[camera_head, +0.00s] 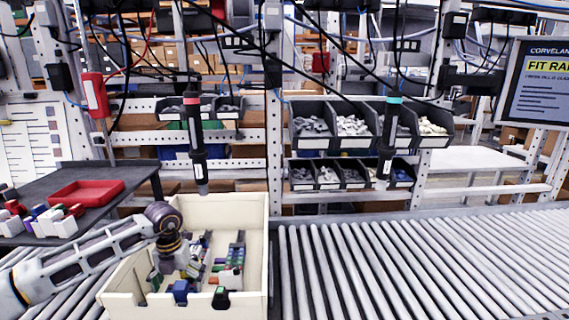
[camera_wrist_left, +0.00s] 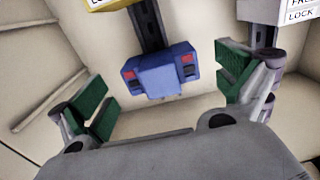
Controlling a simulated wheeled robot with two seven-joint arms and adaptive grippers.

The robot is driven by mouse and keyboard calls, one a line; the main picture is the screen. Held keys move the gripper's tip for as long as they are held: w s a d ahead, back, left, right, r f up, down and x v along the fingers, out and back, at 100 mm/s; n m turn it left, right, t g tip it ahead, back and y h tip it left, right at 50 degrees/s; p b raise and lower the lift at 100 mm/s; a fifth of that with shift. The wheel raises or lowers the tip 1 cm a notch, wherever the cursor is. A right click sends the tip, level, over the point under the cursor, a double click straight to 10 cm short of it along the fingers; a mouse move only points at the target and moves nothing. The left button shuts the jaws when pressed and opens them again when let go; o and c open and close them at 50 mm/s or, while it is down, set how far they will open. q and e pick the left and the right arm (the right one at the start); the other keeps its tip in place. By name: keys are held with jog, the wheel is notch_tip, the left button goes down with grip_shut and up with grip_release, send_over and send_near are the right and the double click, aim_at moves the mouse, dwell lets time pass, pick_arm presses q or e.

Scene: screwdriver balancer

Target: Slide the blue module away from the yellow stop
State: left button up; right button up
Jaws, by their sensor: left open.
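The blue module (camera_wrist_left: 160,72) sits on a dark rail (camera_wrist_left: 147,24) in the left wrist view. A yellow piece with a white label, which looks like the yellow stop (camera_wrist_left: 104,4), is cut off by the top edge, beyond the module. My left gripper (camera_wrist_left: 166,92) is open, its green-padded fingers on either side of the module with gaps to both. In the head view my left gripper (camera_head: 184,268) is down inside the cream box, and a blue block (camera_head: 181,290) shows by the box's front wall. My right gripper is not in view.
The cream box (camera_head: 240,207) has raised walls around the gripper and holds several small coloured modules (camera_head: 232,265). A labelled grey block (camera_wrist_left: 278,10) is close to the right finger. A roller conveyor (camera_head: 400,265) lies right; a red tray (camera_head: 86,193) is left. Two hanging screwdrivers (camera_head: 195,140) (camera_head: 388,140) hang behind.

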pick_arm(q)
jog(key=shift+r+p, duration=0.4)
jog(key=shift+r, duration=0.4)
notch_tip(320, 180, up, 12)
jog(key=p, duration=0.7)
jog(key=shift+w, duration=0.4)
